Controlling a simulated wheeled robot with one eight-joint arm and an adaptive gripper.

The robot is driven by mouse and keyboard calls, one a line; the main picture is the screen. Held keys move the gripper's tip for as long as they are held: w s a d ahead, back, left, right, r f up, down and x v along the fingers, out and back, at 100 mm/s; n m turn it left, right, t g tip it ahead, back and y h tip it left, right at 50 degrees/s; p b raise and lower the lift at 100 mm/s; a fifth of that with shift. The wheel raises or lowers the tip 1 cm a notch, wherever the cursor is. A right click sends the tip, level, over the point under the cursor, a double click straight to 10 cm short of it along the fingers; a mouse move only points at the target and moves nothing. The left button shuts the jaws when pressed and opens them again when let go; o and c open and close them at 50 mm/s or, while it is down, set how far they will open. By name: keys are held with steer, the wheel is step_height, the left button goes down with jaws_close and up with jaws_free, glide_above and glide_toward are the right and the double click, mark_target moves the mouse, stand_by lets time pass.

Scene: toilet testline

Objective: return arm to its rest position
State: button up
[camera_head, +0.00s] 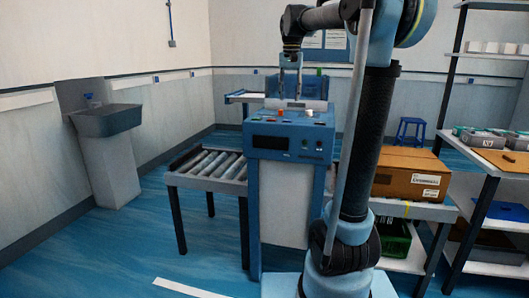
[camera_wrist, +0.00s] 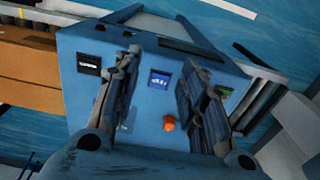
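My gripper (camera_head: 290,82) hangs pointing down from my arm, above the blue test machine (camera_head: 289,135) in the head view. In the wrist view my gripper's two fingers (camera_wrist: 163,82) are spread apart with nothing between them. The blue machine top (camera_wrist: 150,55) lies beyond the fingertips, with an orange-red knob (camera_wrist: 169,124) and small screens showing between and beside them. My arm reaches up and over from the right side of the head view. I cannot tell the exact height of the fingertips above the machine.
A roller conveyor (camera_head: 215,165) adjoins the machine on the left. A cardboard box (camera_head: 410,173) stands on a table at right, with a green crate (camera_head: 394,240) below. Shelves (camera_head: 487,170) stand far right. A grey sink (camera_head: 105,120) stands left. Open blue floor lies between sink and conveyor.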

steer(key=s+d+f+n, duration=0.1)
steer(key=s+d+f, duration=0.2)
steer(key=s+f, duration=0.8)
steer(key=s+d+f+n+t, duration=0.1)
steer(key=s+d+f, duration=0.2)
steer(key=s+f, duration=0.7)
steer(key=s+d+f+n+t, duration=0.1)
steer(key=s+d+f, duration=0.2)
steer(key=s+f, duration=0.8)
step_height(320, 180, down, 2)
steer(key=shift+s+f, duration=0.2)
steer(key=shift+s, duration=0.1)
steer(key=shift+w+f, duration=0.2)
steer(key=shift+w, duration=0.25)
stand_by(1.4)
steer(key=shift+c, duration=0.6)
steer(key=shift+a, duration=0.2)
